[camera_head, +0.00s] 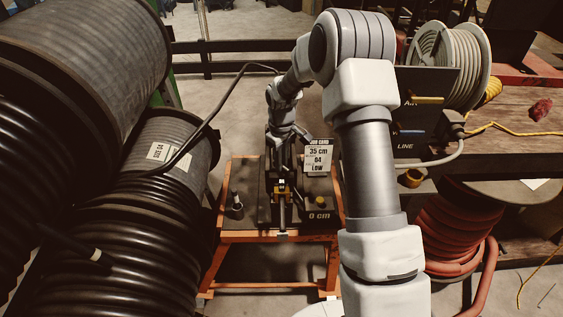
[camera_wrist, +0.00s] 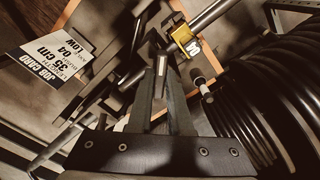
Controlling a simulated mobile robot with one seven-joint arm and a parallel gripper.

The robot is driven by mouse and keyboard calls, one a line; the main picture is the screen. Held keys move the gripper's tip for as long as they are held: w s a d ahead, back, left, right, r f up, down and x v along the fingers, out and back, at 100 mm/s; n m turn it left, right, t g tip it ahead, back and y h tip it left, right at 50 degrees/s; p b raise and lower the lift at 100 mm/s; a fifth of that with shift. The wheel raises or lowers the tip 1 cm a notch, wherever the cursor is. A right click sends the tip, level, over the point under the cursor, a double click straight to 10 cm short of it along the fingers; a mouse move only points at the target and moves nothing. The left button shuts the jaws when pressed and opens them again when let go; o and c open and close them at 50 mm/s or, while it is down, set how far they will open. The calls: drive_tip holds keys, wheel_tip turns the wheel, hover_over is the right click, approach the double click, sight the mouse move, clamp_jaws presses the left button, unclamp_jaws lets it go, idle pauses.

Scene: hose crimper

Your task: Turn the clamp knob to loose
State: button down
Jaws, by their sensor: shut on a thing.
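My gripper (camera_head: 283,160) reaches down over the crimper bench (camera_head: 245,237), above the dark machine with a yellow-and-black clamp part (camera_head: 282,187). In the wrist view my gripper (camera_wrist: 160,62) has its two long dark fingers close together at the tips, shut on a small dark thing that I take for the clamp knob. The fingers hide most of it, and its turn setting cannot be read.
A job card (camera_head: 318,160) reading 35 cm, 04, LOW stands right behind the machine. Large black hose reels (camera_head: 75,220) crowd the left. A wooden workbench (camera_head: 510,120) and red hose coil (camera_head: 455,235) are at the right. A black hose (camera_head: 215,108) arches behind my wrist.

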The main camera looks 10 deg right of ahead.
drive_tip(key=n, duration=0.4)
drive_tip(key=shift+n, duration=0.3)
drive_tip(key=shift+n+p, duration=0.7)
drive_tip(key=shift+n, duration=1.5)
drive_tip(key=c, duration=0.8)
unclamp_jaws()
drive_tip(key=shift+c, duration=0.2)
wheel_tip(320, 180, up, 18)
drive_tip(key=p, duration=0.1)
drive_tip(key=shift+f, duration=0.25)
